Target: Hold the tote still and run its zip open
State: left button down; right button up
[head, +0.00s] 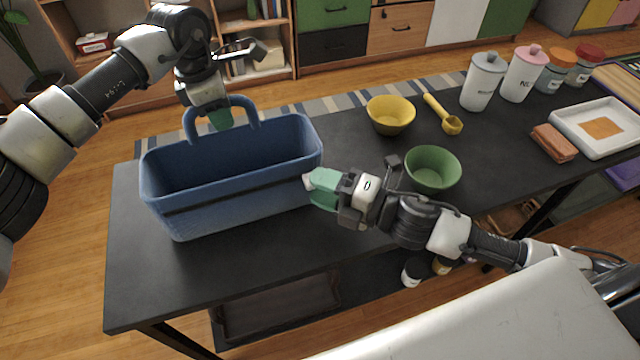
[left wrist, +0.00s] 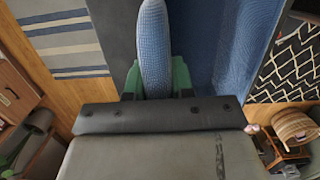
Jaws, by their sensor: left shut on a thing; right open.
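The blue tote (head: 235,200) stands on the dark table at its left part, its top open and its inside visible. A dark band, probably the zip (head: 225,190), runs along its front side. My left gripper (head: 221,117) is shut on the tote's raised back handle (head: 188,122); in the left wrist view the handle (left wrist: 154,45) sits between the green fingers. My right gripper (head: 314,187) is open at the tote's right end, by the end of the band. A small pale bit shows at its fingertips; I cannot tell whether it is the zip pull.
A green bowl (head: 433,168) stands close behind my right gripper. A yellow bowl (head: 390,115), a yellow scoop (head: 445,115), lidded canisters (head: 483,82) and a white tray (head: 598,128) stand farther right. The table (head: 190,275) is clear in front of the tote.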

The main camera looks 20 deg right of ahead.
jog(key=shift+w+a, duration=0.2)
jog(key=shift+a, duration=0.05)
jog(key=shift+c, duration=0.3)
grip_shut()
jog(key=a, duration=2.3)
jog(key=shift+s+a+f, duration=0.1)
jog(key=shift+s, duration=0.2)
jog(key=shift+o, duration=0.3)
grip_release()
jog(key=v, duration=1.2)
